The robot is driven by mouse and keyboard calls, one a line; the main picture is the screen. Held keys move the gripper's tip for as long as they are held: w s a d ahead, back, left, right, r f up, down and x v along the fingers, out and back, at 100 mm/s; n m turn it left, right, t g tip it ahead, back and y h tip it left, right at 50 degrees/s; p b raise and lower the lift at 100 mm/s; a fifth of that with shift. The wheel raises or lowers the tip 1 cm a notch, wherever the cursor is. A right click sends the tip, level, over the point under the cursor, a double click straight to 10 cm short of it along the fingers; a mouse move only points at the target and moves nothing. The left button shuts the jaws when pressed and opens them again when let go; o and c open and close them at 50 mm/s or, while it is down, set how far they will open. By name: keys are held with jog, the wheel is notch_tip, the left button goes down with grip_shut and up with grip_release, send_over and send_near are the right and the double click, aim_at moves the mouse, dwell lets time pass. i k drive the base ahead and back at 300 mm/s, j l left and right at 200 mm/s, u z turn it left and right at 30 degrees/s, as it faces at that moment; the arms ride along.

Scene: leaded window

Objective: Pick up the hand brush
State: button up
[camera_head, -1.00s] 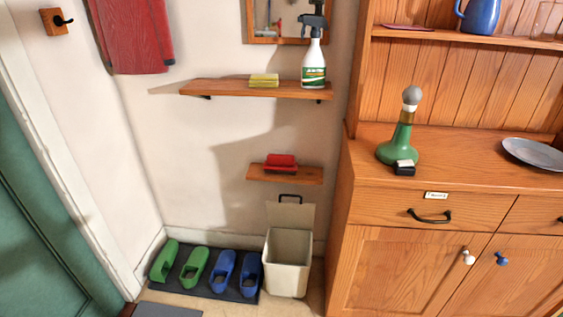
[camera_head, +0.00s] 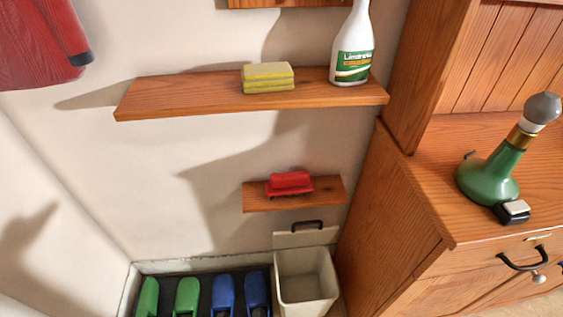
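The hand brush (camera_head: 289,183) has a red top and dark underside. It rests on the small lower wooden shelf (camera_head: 256,197) on the wall, above the bin and left of the wooden cabinet. My gripper is not in this view.
A longer shelf (camera_head: 190,94) juts out above, holding yellow sponges (camera_head: 268,77) and a spray bottle (camera_head: 353,48). The cabinet (camera_head: 385,205) stands close on the right, with a green bottle (camera_head: 488,172) on top. Below are an open bin (camera_head: 304,283) and green and blue shoes (camera_head: 187,297).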

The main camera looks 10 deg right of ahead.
aim_at(283, 184)
jog(key=i+j, duration=0.4)
jog(key=j+u, duration=0.15)
jog(key=k+j+u, duration=0.1)
jog(key=k, duration=0.6)
jog(key=i+l+z, duration=0.15)
jog(key=i, duration=0.2)
jog(key=i+z, duration=0.15)
jog(key=i, duration=0.2)
jog(key=i+j+z, duration=0.2)
jog(key=i+j, duration=0.15)
